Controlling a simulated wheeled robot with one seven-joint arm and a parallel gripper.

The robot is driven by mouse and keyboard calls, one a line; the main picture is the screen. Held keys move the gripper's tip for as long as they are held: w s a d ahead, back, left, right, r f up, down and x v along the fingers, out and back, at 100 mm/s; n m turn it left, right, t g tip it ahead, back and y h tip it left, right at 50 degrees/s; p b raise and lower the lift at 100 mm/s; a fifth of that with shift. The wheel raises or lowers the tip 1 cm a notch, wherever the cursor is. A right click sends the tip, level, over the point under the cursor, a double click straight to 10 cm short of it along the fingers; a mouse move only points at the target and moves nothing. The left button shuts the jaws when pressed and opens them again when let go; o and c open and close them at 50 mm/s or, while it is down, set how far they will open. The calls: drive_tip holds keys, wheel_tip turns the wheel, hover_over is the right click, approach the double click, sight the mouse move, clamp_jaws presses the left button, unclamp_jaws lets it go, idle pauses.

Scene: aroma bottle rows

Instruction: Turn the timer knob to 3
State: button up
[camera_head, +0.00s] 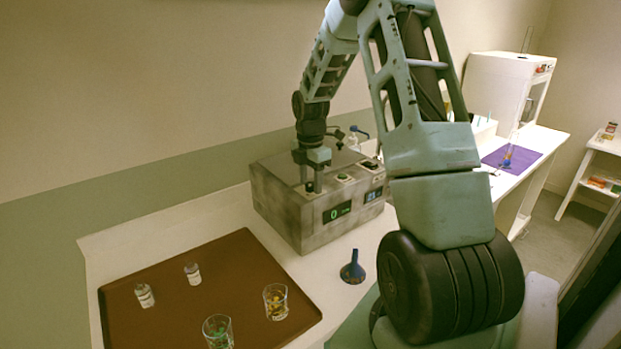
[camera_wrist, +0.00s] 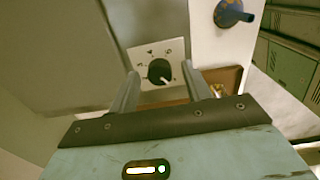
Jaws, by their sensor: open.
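The timer knob (camera_wrist: 159,70) is a round black dial on a pale square plate (camera_wrist: 146,52) with small dark marks around it. In the wrist view a light pointer mark shows at its lower right; the numbers are too small to read. My gripper (camera_wrist: 161,73) is open, with one finger on each side of the knob in this view. I cannot tell whether the fingers touch it. In the head view my gripper (camera_head: 311,182) points down at the left top of the grey machine (camera_head: 288,212), and hides the knob there.
A brown tray (camera_head: 205,268) at left holds two small bottles and two glasses. A purple mat (camera_head: 524,156) lies at the right.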

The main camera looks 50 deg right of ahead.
drive_tip(key=shift+f, duration=0.1)
drive_tip(key=c, duration=1)
drive_tip(key=shift+m, duration=0.3)
